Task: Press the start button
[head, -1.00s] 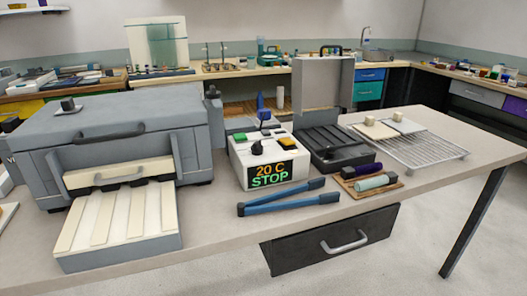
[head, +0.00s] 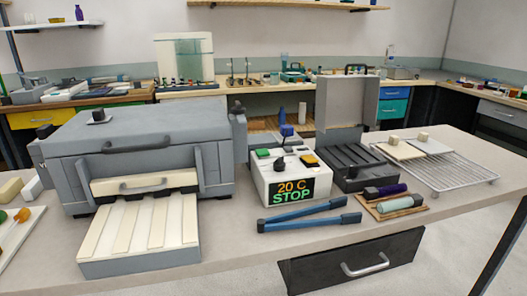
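A white control box (head: 262,186) stands on the near table, just right of the grey kiln-like machine. Its front display (head: 293,190) reads "20 C" in orange and "STOP" in green. On its top are a green button (head: 263,153) at the back left, a black knob (head: 279,163) in the middle and a yellow button (head: 309,160) at the right. No label shows which button is start; the green one is the likely candidate by colour. My gripper is not in view.
Blue tongs (head: 308,215) lie in front of the box. The grey machine (head: 150,135) with its slatted tray (head: 139,235) is at left. A black open case (head: 352,160) stands close on the right, with a wire rack (head: 455,172) beyond. A drawer (head: 355,262) hangs below.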

